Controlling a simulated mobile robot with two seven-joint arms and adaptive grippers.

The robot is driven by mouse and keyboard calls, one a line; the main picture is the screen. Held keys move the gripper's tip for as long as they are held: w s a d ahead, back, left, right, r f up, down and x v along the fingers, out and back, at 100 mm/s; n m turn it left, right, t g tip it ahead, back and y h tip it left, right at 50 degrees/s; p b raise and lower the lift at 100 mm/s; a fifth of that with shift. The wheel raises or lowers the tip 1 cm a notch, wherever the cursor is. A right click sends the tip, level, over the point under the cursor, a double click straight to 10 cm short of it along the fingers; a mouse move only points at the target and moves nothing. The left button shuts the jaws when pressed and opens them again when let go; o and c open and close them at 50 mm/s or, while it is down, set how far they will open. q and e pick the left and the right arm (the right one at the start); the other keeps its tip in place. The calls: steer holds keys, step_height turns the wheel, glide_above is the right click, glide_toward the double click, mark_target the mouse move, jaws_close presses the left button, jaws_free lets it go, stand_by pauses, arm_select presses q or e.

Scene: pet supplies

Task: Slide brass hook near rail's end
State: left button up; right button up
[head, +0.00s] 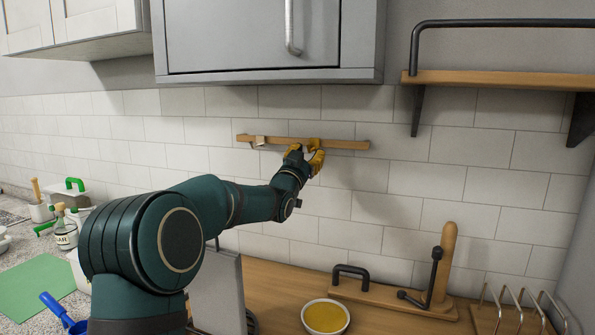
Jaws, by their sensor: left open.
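A wooden rail (345,144) is fixed on the white tiled wall below the grey cabinet. A small pale hook piece (260,141) sits on the rail near its left end; at this size I cannot tell if it is brass. My left gripper (313,153), with yellow fingers, is open at the rail, right of its middle. The gripper covers part of the rail, and anything between its fingers is hidden. I cannot tell whether the fingers touch the rail. My right gripper is not in view.
The grey cabinet (260,35) hangs just above the rail. A wooden shelf (500,80) with a black bar is at upper right. Below are a bowl of yellow contents (326,317), a wooden stand (445,260) and a wire rack (515,318). The wall right of the rail is clear.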

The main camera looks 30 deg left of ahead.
arm_select(q)
steer(key=v, duration=0.8)
steer(key=shift+f, duration=0.15)
